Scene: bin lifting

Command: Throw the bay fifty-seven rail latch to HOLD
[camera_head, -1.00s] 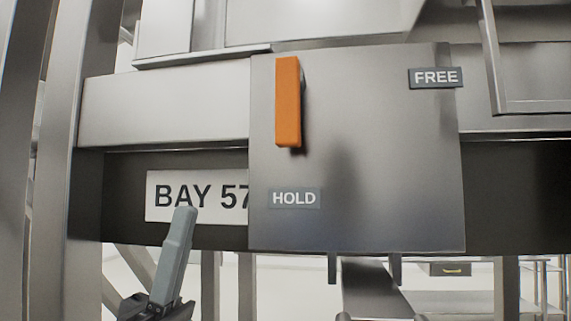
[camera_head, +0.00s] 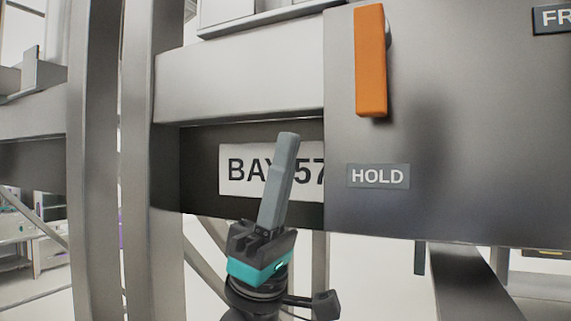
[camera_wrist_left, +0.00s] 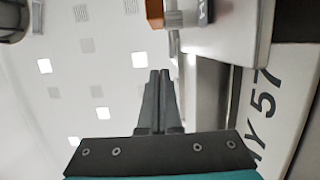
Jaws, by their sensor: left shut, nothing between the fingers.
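The orange latch handle (camera_head: 370,62) hangs close to straight down on the grey metal plate (camera_head: 460,130). Its lower end stops above the HOLD label (camera_head: 378,176). The FREE label (camera_head: 552,19) is cut off at the top right. My left gripper (camera_head: 287,138) is shut and empty, pointing up in front of the BAY 57 sign (camera_head: 240,172), left of and below the handle and apart from it. In the left wrist view the shut fingers (camera_wrist_left: 160,74) point toward a small orange piece (camera_wrist_left: 155,12) at the top edge. My right gripper is not in view.
The plate is mounted in front of a horizontal rail (camera_head: 235,85). Metal uprights (camera_head: 150,170) stand to the left of my left gripper. Open space shows below the plate.

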